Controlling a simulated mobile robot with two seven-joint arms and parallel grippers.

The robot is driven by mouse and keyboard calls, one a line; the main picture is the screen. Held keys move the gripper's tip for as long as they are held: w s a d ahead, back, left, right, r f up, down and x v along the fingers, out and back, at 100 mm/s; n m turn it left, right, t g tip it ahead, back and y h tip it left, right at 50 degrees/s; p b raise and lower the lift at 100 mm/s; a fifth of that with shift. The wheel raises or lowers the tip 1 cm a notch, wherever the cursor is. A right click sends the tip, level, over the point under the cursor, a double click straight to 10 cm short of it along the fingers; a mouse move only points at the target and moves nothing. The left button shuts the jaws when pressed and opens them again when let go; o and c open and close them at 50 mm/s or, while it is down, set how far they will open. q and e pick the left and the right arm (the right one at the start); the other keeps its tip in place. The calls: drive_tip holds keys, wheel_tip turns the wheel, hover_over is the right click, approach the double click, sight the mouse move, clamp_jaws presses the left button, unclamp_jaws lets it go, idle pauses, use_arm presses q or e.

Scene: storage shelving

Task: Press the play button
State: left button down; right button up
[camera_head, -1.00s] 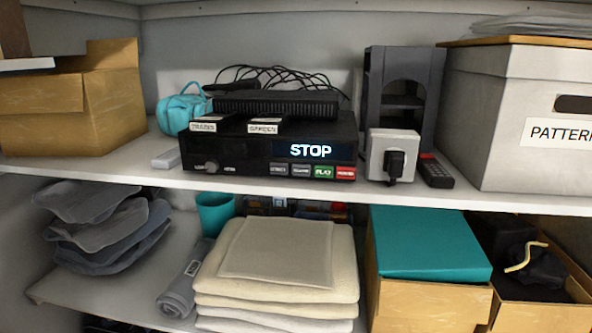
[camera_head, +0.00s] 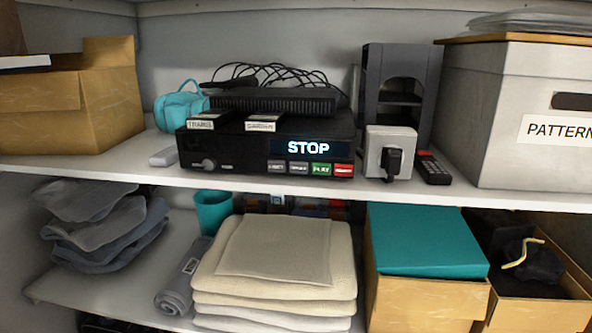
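The black player (camera_head: 232,150) sits on the upper shelf, facing me. Its blue-white display (camera_head: 308,148) reads STOP. Below the display is a row of small buttons: two grey ones, the green play button (camera_head: 321,169), and a red button (camera_head: 343,170) at its right. Nothing covers the green button. Neither of my grippers shows in the head view.
A white socket box with a black plug (camera_head: 391,150) stands right of the player, beside a dark remote (camera_head: 433,168). Cables and a black slotted unit (camera_head: 275,101) lie on top. Folded cream cloths (camera_head: 275,275) fill the lower shelf's middle.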

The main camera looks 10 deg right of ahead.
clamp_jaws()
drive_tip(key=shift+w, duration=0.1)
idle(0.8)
